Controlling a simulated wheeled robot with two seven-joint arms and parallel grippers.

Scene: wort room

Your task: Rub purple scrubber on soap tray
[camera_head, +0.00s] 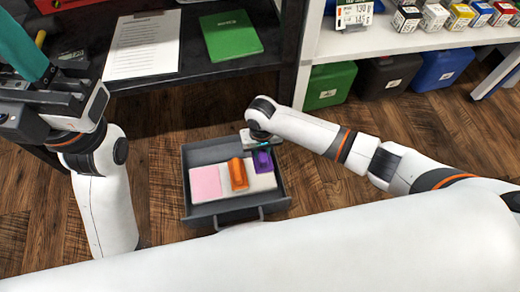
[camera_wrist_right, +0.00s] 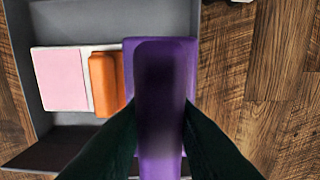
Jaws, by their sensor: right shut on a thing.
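The purple scrubber (camera_head: 262,161) is in my right gripper (camera_head: 263,148), which points down over a pale soap tray (camera_head: 262,183). In the right wrist view the purple scrubber (camera_wrist_right: 164,75) stands upright between the dark fingers and hides the right part of the tray. I cannot tell whether it touches the tray. A pink block (camera_head: 205,182) lies on the tray's left part. An orange scrubber (camera_head: 238,173) sits at its middle, just left of the purple one. My left gripper (camera_head: 25,55) is at the upper left with a teal finger showing, far from the tray.
The tray lies inside a grey open drawer-like box (camera_head: 225,207) with raised walls. A dark table (camera_head: 180,85) behind holds a green book (camera_head: 231,35) and a paper sheet (camera_head: 143,45). Green (camera_head: 330,86), black and blue bins stand under a white shelf. Wooden floor is clear right of the box.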

